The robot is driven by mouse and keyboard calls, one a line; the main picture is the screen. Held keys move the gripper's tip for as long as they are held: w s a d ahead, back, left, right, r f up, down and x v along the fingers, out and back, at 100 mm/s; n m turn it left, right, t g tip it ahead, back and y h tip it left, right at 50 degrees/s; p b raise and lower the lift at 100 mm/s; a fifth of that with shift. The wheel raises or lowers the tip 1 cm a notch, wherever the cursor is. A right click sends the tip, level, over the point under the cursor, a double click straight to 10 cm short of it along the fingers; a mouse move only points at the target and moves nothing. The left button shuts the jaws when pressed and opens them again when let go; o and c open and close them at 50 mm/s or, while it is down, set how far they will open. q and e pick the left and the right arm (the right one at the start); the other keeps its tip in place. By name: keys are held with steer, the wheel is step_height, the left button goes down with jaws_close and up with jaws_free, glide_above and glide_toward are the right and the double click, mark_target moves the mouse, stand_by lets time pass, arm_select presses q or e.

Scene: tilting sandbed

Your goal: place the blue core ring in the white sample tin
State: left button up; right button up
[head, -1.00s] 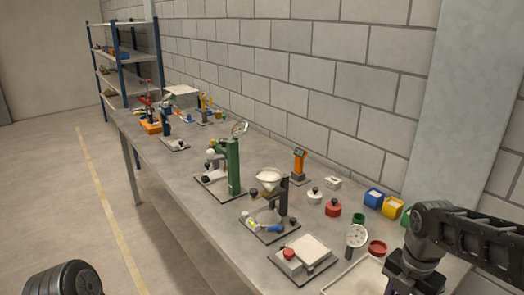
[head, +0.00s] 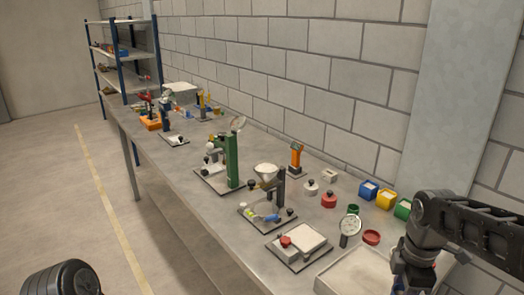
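A small white tin with a dark knob (head: 311,188) stands on the bench beside a red one; it looks like the white sample tin. My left gripper is out of view.
Nearby are a red knobbed tin (head: 329,201), a red dish (head: 371,237), a dial gauge (head: 350,225) and the pale tray (head: 345,272). Blue, yellow and green boxes (head: 386,199) stand by the wall. Stands (head: 232,162) crowd the bench to the left.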

steer(key=w+a+m, duration=0.2)
steer(key=w+m, duration=0.1)
steer(key=m, duration=0.2)
steer(key=w+a+m, duration=0.2)
steer(key=w+m, duration=0.2)
steer(key=m, duration=0.2)
steer(key=w+a+m+b, duration=0.1)
steer(key=w+a+m, duration=0.2)
steer(key=w+m, duration=0.1)
steer(key=shift+w+f+m, duration=0.2)
steer(key=shift+f+m, duration=0.2)
steer(key=shift+m, duration=0.4)
steer(key=shift+n, duration=0.6)
steer(key=a, duration=0.2)
steer(key=w+a+f, duration=0.1)
steer(key=a, duration=0.1)
steer(key=w+a+f, duration=0.1)
steer(key=a, duration=0.1)
steer(key=shift+a+f, duration=0.15)
steer(key=shift+f, duration=0.05)
steer(key=shift+s, duration=0.1)
